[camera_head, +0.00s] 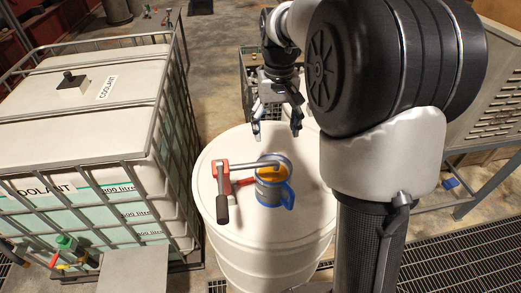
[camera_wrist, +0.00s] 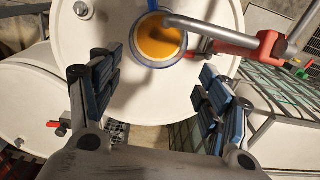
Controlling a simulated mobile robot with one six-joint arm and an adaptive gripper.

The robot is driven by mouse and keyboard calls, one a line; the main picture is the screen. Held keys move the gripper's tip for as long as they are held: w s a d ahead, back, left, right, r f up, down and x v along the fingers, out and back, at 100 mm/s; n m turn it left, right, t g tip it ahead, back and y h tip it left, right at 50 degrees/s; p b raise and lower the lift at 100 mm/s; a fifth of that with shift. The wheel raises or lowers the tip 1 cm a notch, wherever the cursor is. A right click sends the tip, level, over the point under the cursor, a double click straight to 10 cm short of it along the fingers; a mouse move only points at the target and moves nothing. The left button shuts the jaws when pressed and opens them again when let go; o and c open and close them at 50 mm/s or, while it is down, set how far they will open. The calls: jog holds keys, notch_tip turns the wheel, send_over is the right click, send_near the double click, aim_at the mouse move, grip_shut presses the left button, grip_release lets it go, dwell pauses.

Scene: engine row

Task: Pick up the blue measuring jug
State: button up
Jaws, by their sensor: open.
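The blue measuring jug (camera_head: 268,191) stands upright on a white drum's lid, with amber liquid inside and its handle toward the right front. In the wrist view the jug (camera_wrist: 157,45) shows from above, near the top middle. A grey spout from a red hand pump (camera_head: 222,181) reaches over the jug's mouth. My gripper (camera_head: 277,131) is open and empty, above and behind the jug in the head view. In the wrist view the jug lies beyond the gap between my open fingers (camera_wrist: 160,76), apart from both.
The white drum (camera_head: 225,235) carries jug and pump; its lid's front is bare. A caged coolant tank (camera_head: 80,140) stands close at left. Another drum (camera_wrist: 25,95) shows at left in the wrist view. A floor grating (camera_head: 455,262) lies at lower right.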

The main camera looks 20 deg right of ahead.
aim_at(277, 186)
jog(key=o, duration=0.6)
notch_tip(277, 186, down, 11)
jog(key=b, duration=0.1)
jog(key=shift+s, duration=0.35)
notch_tip(277, 186, down, 6)
jog(key=shift+b, duration=0.4)
